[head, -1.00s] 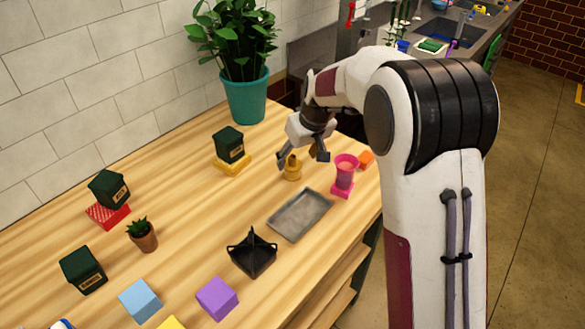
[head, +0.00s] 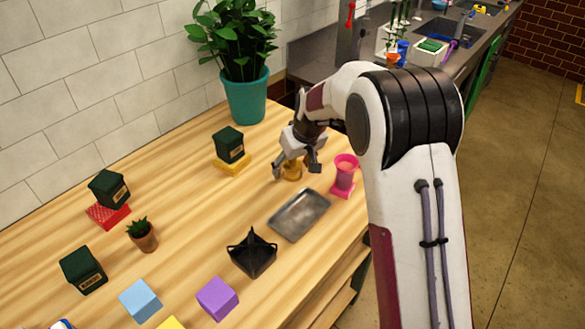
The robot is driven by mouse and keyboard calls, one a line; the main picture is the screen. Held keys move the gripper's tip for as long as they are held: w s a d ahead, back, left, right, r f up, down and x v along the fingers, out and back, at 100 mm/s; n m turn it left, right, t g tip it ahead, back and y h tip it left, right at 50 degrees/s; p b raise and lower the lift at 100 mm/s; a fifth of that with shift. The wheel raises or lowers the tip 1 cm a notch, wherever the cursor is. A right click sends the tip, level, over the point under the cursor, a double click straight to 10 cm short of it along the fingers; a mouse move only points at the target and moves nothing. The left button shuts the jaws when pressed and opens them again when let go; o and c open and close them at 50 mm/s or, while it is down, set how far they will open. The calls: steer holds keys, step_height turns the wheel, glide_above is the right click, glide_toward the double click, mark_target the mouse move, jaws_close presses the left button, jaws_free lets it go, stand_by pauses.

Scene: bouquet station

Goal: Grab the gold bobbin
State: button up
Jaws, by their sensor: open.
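The gold bobbin (head: 291,171) stands on the wooden table, behind the grey metal tray and left of the pink cup. My gripper (head: 295,171) is open, with its fingers spread on either side of the bobbin. The palm is above it and hides the bobbin's upper part. I cannot tell whether the fingers touch it.
The pink cup (head: 345,172) on a pink block stands close to the gripper's right finger. The metal tray (head: 299,215) lies just in front. A dark green box (head: 229,144) on a yellow block is to the left. A potted plant (head: 245,95) stands behind.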

stand_by(0.3)
steer(key=c, duration=1.2)
steer(key=shift+r, duration=0.1)
steer(key=shift+r, duration=4.95)
